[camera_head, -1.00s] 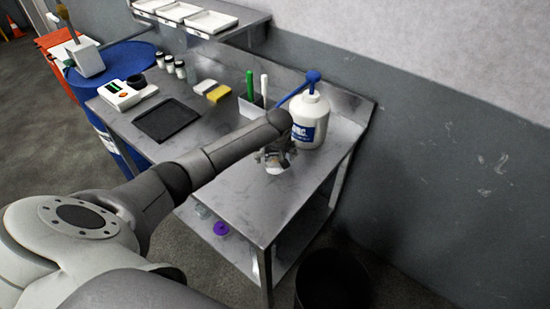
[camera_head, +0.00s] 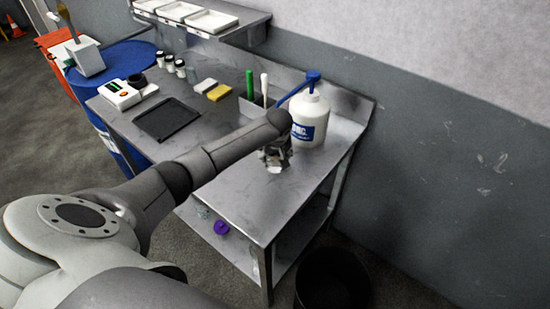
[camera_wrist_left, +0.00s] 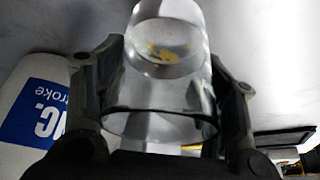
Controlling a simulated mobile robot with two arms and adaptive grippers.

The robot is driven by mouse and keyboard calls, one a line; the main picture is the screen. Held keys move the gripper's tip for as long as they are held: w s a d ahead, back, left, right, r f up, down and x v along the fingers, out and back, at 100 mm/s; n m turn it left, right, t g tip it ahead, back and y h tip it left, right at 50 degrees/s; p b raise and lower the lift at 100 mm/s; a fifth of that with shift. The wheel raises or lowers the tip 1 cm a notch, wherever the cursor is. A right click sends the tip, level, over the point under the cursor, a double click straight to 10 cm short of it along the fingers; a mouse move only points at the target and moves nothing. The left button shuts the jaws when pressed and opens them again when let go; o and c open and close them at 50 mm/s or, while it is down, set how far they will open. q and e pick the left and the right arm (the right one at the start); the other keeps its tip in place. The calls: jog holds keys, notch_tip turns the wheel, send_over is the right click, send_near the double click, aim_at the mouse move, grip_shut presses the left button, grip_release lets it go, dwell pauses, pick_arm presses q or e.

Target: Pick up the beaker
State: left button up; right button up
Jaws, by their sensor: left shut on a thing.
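The beaker (camera_wrist_left: 165,85) is clear, with some yellow-orange bits showing at its far end, in the left wrist view. It sits between the two fingers of my left gripper (camera_wrist_left: 165,110), which is shut on it. In the head view my left gripper (camera_head: 275,157) is at the right part of the steel bench (camera_head: 240,205), in front of the white pump bottle (camera_head: 309,118). There the beaker is mostly hidden by the gripper and arm. I cannot tell whether it touches the bench top. My right gripper is not in view.
The pump bottle stands close behind the left gripper. A holder with green and white markers (camera_head: 250,85), a yellow sponge (camera_head: 219,92), small vials (camera_head: 180,68), a black tray (camera_head: 167,119) and a scale (camera_head: 121,93) are farther left. The bench's front right is clear.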

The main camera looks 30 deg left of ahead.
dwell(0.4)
pick_arm(q)
jog(key=shift+a+r+b, duration=0.1)
jog(key=shift+r+b, duration=0.35)
jog(key=shift+r, duration=0.3)
jog(key=shift+r+b, duration=0.4)
jog(key=shift+r, duration=0.5)
jog(key=s+d+b, duration=0.1)
jog(key=s+d, duration=0.2)
jog(key=s+d+b, duration=0.1)
jog(key=s+d, duration=0.2)
jog(key=s, duration=0.1)
jog(key=s+d+b, duration=0.1)
jog(key=s+d, duration=0.2)
jog(key=s, duration=0.1)
jog(key=shift+d+f, duration=0.1)
jog(key=shift+d, duration=0.2)
jog(key=shift+s+d+b, duration=0.4)
jog(key=shift+s+d, duration=0.65)
jog(key=shift+s, duration=0.25)
